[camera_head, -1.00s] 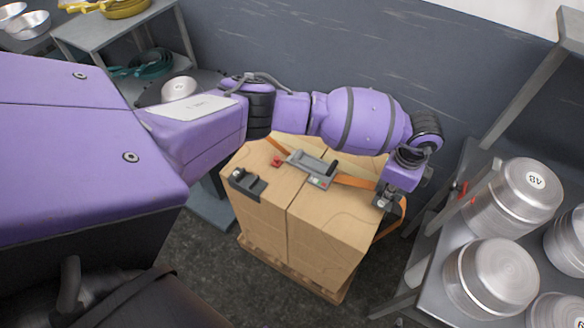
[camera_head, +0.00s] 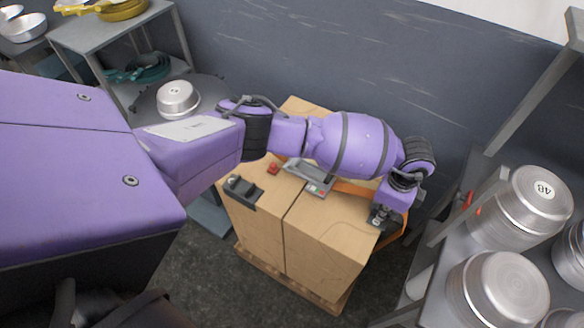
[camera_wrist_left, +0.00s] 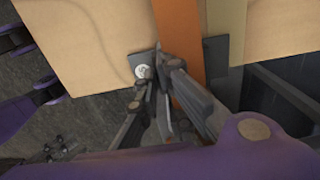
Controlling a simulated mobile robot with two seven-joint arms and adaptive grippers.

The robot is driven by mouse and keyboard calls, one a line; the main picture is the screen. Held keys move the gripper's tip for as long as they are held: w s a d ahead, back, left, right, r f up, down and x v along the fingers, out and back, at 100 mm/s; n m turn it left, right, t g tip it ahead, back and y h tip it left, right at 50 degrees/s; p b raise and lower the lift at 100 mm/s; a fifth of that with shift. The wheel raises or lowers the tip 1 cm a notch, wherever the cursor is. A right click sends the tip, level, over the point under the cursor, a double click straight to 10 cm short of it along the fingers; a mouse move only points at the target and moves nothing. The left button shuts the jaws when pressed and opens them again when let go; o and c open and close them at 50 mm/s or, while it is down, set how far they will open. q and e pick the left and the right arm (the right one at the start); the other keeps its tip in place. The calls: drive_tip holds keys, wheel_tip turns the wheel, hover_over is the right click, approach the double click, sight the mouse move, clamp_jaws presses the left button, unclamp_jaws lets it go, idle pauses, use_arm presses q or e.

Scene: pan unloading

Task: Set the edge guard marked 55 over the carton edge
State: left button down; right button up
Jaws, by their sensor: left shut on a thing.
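My left gripper (camera_head: 380,218) is at the right-hand top edge of the carton (camera_head: 325,225), pointing down. In the left wrist view its fingers (camera_wrist_left: 157,85) are closed together on a dark edge guard (camera_wrist_left: 144,58) with a round white label, too small to read. The guard lies against or just above the carton, beside the orange strap (camera_wrist_left: 178,40); I cannot tell whether it is seated. A dark piece (camera_wrist_left: 215,58) shows on the strap's other side. Another dark edge guard (camera_head: 242,190) sits at the carton's left front edge. My right gripper is not in view.
A grey strap tensioner (camera_head: 312,178) and a small red piece (camera_head: 273,168) lie on the carton top. The carton stands on a wooden pallet (camera_head: 290,288). A rack with metal pots (camera_head: 498,290) is close on the right; a shelf with pans (camera_head: 85,35) is at back left.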

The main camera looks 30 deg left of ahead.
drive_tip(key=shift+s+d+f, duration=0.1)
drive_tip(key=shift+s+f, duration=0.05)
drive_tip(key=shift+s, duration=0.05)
use_arm(q)
drive_tip(key=c, duration=1.8)
unclamp_jaws()
drive_tip(key=shift+c, duration=0.2)
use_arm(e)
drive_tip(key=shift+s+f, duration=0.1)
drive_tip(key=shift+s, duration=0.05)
use_arm(q)
drive_tip(key=shift+r, duration=0.5)
wheel_tip(320, 180, up, 11)
drive_tip(key=shift+s+f, duration=0.1)
drive_tip(key=shift+s, duration=0.05)
